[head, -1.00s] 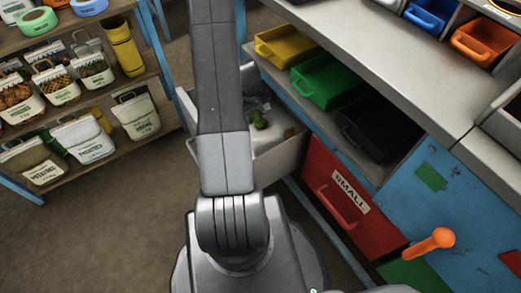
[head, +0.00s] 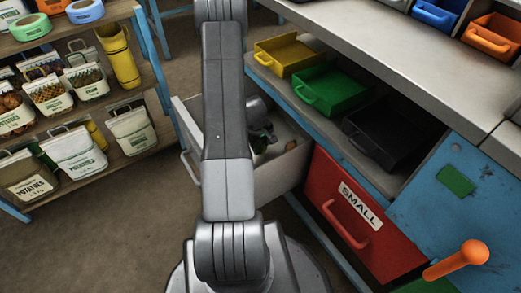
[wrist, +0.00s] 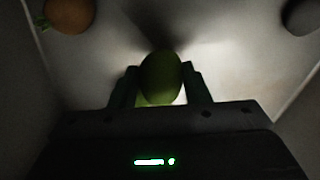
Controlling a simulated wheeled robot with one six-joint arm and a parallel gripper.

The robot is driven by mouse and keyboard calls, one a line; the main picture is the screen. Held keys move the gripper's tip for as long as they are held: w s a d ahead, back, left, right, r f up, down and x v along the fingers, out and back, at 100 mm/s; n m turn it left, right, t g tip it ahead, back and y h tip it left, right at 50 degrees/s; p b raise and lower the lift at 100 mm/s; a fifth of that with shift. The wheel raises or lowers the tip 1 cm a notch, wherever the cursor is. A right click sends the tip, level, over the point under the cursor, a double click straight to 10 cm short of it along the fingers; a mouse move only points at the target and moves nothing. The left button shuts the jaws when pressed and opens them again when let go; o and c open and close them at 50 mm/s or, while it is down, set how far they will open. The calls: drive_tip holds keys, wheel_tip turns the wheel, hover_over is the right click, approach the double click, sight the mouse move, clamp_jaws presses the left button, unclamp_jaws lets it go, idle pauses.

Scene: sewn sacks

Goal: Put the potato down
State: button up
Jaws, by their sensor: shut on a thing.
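The potato looks green and oval in the wrist view (wrist: 160,76). My gripper (wrist: 160,88) is shut on it, with one dark finger on each side. In the head view my gripper (head: 262,138) is down inside an open, pale drawer (head: 284,168), and my own arm hides part of it. The drawer's pale floor shows below the potato. I cannot tell whether the potato touches the floor.
An orange-brown round thing (wrist: 70,14) and a grey round thing (wrist: 301,16) lie in the drawer's corners. A red drawer marked SMALL (head: 345,215) is beside the open one. Yellow (head: 290,53) and green (head: 326,88) trays sit above. Shelves of sacks (head: 75,155) stand left.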

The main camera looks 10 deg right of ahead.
drive_tip(key=shift+f, duration=0.55)
drive_tip(key=shift+f+b, duration=0.6)
drive_tip(key=shift+f, duration=0.1)
drive_tip(key=o, duration=1)
